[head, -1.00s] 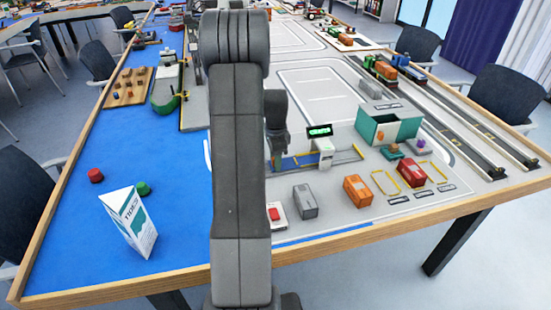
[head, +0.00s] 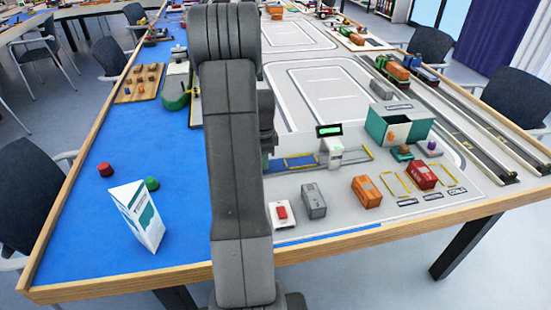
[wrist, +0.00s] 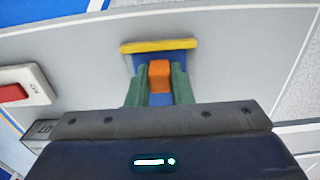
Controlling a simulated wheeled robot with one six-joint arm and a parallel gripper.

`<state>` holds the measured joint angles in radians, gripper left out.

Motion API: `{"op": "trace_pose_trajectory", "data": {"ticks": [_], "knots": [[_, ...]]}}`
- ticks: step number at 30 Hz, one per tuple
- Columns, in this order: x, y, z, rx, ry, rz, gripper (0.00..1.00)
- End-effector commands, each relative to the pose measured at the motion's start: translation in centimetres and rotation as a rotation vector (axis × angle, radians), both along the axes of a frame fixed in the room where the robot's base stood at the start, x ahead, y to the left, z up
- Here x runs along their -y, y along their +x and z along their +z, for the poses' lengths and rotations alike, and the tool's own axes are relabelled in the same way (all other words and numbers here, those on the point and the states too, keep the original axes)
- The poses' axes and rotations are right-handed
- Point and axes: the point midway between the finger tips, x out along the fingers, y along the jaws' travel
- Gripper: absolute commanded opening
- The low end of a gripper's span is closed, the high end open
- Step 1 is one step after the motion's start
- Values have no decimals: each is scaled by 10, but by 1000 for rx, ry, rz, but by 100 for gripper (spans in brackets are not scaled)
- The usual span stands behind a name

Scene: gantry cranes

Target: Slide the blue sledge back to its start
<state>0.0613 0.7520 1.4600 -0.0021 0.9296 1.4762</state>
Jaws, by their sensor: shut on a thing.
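In the wrist view my gripper (wrist: 158,88) has its green fingers closed on either side of an orange knob (wrist: 159,74). Blue parts of the sledge (wrist: 158,99) show below the knob, and a yellow bar (wrist: 158,45) lies across its far end. In the head view my arm hides the gripper and the knob.
A white post (head: 332,151) with a green-lit display (head: 329,130) stands right of the strip. A white box with a red button (head: 282,212), a grey container (head: 313,201) and an orange container (head: 367,191) stand in front. A white-and-teal carton (head: 137,216) stands left.

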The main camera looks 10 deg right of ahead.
Motion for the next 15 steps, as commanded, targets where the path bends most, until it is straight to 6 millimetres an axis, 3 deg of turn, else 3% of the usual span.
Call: {"op": "trace_pose_trajectory", "data": {"ticks": [9, 10, 12, 15], "knots": [[-5, 0, 1, 1, 4, -1, 0], [-5, 0, 1, 1, 4, -1, 26], [-5, 0, 1, 1, 4, 0, 39], [-4, 0, 0, 1, 3, 0, 42]]}}
